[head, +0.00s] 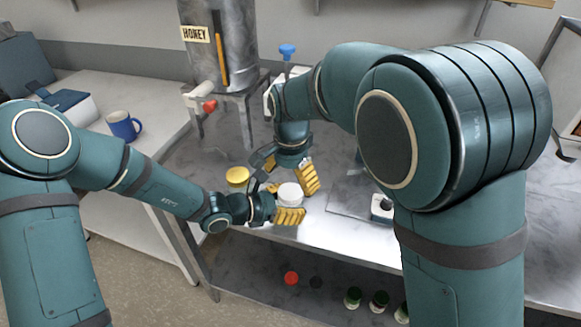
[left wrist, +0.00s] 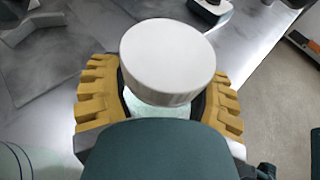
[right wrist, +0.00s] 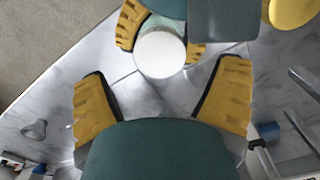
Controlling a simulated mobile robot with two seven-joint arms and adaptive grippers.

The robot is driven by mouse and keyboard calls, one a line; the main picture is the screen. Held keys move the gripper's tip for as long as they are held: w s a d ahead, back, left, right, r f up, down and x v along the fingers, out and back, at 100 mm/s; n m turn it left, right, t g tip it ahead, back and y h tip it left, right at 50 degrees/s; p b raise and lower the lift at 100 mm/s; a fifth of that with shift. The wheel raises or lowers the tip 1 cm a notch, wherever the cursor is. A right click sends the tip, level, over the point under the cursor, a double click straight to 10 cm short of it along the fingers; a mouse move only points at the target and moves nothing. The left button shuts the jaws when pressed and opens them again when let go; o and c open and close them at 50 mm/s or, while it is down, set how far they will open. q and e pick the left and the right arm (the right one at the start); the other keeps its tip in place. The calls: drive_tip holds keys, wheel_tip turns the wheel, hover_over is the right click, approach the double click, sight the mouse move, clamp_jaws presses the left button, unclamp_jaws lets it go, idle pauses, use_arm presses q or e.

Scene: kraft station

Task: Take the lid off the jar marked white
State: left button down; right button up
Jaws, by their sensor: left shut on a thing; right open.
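A jar with a white lid (head: 289,190) stands on the metal table between my two grippers. My left gripper (head: 283,205) is shut around the jar's body, below the lid. In the left wrist view the white lid (left wrist: 168,55) sits on top of the pale jar body (left wrist: 148,106), between the yellow fingers. My right gripper (right wrist: 160,100) is open and empty, close to the jar. In the right wrist view the lid (right wrist: 160,54) is beyond its fingertips, roughly centred between them. Any marking on the jar is not visible.
A yellow-lidded jar (head: 238,175) stands just left of the grippers. A honey tank (head: 220,50) is behind, and a blue mug (head: 123,126) is on the left counter. A red disc (head: 291,278) and several green-topped jars (head: 353,297) are on the lower shelf.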

sight(290, 191)
drive_tip(key=shift+f, duration=2.05)
drive_tip(key=c, duration=1.3)
drive_tip(key=n, duration=0.3)
drive_tip(key=o, duration=1.3)
drive_tip(key=shift+c, duration=0.2)
